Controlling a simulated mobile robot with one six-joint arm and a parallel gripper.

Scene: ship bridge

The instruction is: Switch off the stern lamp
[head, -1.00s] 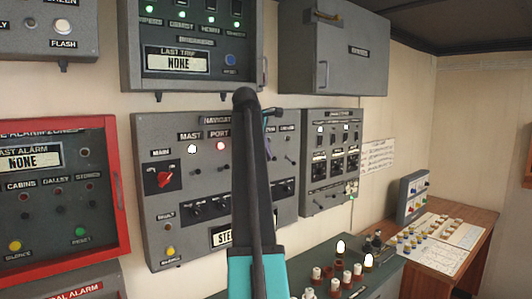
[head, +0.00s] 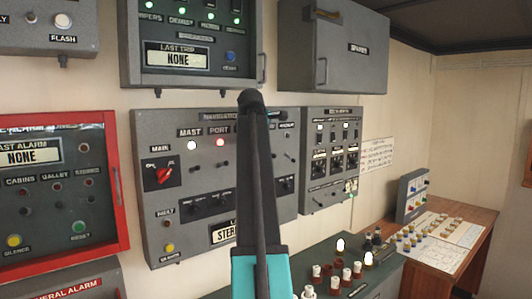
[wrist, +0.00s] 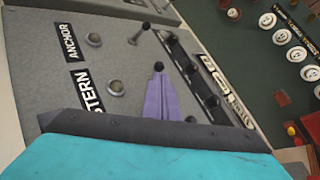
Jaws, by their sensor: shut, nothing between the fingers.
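The navigation lights panel (head: 160,222) is on the wall, with the mast lamp (head: 193,145) lit white and the port lamp (head: 220,143) lit red. My arm hides its middle in the head view. In the wrist view the stern lamp (wrist: 116,87) is beside its STERN label and looks pale and unlit. A switch lever with a black knob (wrist: 158,66) stands in line with that lamp. My gripper (wrist: 159,78) is shut and empty, its purple fingers right at this knob; whether they touch it I cannot tell. The fingers are hidden in the head view.
The anchor lamp (wrist: 94,40) and its lever (wrist: 138,35) are close by. Another black knob (wrist: 191,119) is near my fingers. A second switch panel (head: 330,195) adjoins on the right. A breaker box (head: 190,80) overhangs above; a console (head: 385,285) stands below.

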